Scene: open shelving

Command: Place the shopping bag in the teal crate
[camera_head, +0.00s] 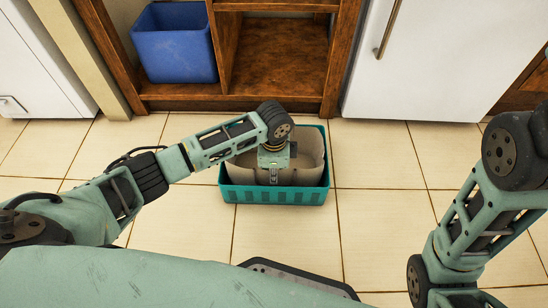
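The teal crate (274,196) sits on the tiled floor in front of the wooden shelving. A pale beige shopping bag (309,157) is inside the crate, its sides showing around my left gripper. My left gripper (273,179) points down over the crate, at the bag. The arm's wrist hides part of the bag and of the crate's far side. I cannot tell whether the fingers are open or closed on the bag. My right arm is at the right edge, and its gripper is out of view.
A blue bin (175,45) stands in the left compartment of the wooden shelving (270,55). The right compartment looks empty. A white door with a handle (425,60) is at the back right. The tiled floor (380,215) right of the crate is clear.

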